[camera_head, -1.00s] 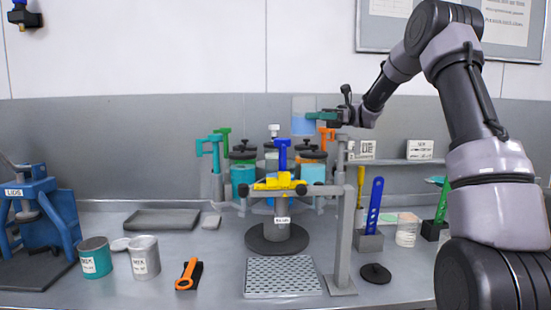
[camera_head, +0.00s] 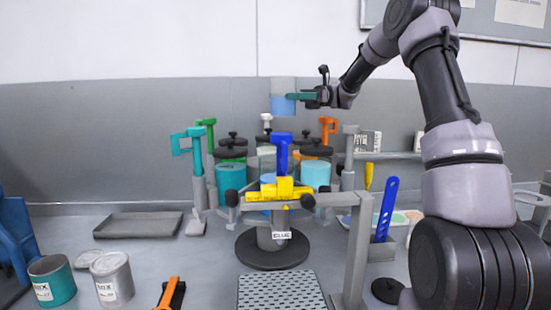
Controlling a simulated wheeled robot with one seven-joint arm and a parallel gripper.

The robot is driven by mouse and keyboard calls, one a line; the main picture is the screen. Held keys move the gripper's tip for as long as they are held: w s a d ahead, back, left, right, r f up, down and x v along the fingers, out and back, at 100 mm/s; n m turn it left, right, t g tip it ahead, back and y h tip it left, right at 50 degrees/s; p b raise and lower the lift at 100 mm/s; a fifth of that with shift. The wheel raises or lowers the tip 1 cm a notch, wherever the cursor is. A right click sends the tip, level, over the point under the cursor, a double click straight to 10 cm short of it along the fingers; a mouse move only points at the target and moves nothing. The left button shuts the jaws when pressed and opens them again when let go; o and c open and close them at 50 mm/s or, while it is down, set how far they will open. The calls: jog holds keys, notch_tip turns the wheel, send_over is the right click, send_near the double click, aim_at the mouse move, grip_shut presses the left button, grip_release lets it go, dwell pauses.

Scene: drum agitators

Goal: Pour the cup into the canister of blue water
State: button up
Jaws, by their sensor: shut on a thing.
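My gripper (camera_head: 292,97) is shut on a clear cup (camera_head: 283,84) with blue liquid in its lower part. The cup is upright, raised above the ring of canisters. Below it, a canister with light blue contents (camera_head: 315,174) stands at the right of the ring, and a teal one (camera_head: 231,182) at the left. Another canister with blue contents (camera_head: 267,181) is at the front middle, partly hidden by the blue post and yellow piece. I cannot tell for sure which holds the blue water. The cup is apart from all of them.
A blue upright handle (camera_head: 282,155) and yellow clamp (camera_head: 279,191) rise in front of the canisters. Teal (camera_head: 187,141), green (camera_head: 205,132) and orange (camera_head: 328,127) handles stand around them. A grey post (camera_head: 356,250) is at front right. A grey tray (camera_head: 138,225) lies left.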

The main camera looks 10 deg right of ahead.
aim_at(286, 108)
jog(key=shift+f, duration=0.1)
jog(key=shift+s+f+n+t+h, duration=0.15)
jog(key=shift+f+n+h, duration=0.1)
jog(key=shift+f, duration=0.3)
jog(key=shift+s+f+n+t+h, duration=0.1)
jog(key=shift+s+f+n+h, duration=0.1)
jog(key=shift+f, duration=0.35)
jog(key=shift+s+f+n+t+h, duration=0.15)
jog(key=shift+f+n, duration=0.1)
jog(key=shift+f, duration=0.3)
jog(key=s+f+n+t+h, duration=0.1)
jog(key=s+f+n+t, duration=0.1)
jog(key=f, duration=0.1)
jog(key=s+f+n+t+h, duration=0.1)
jog(key=f, duration=0.1)
jog(key=shift+a+h, duration=0.3)
jog(key=shift+a, duration=0.1)
jog(key=shift+s+n+t+h, duration=0.15)
jog(key=shift+n+t+h, duration=0.2)
jog(key=shift+n, duration=0.25)
jog(key=shift+r+n+t, duration=0.4)
jog(key=shift+r+t, duration=0.05)
jog(key=shift+t, duration=0.2)
jog(key=shift+s+a+f+n+t+h+p, duration=0.15)
jog(key=shift+f+n+t+h+p, duration=0.1)
jog(key=shift+n+t+h+p, duration=0.25)
jog(key=shift+s+d+f+n+t+h+p, duration=0.15)
jog(key=shift+f+n+t+p, duration=0.15)
jog(key=shift+t+p, duration=0.3)
dwell(3.0)
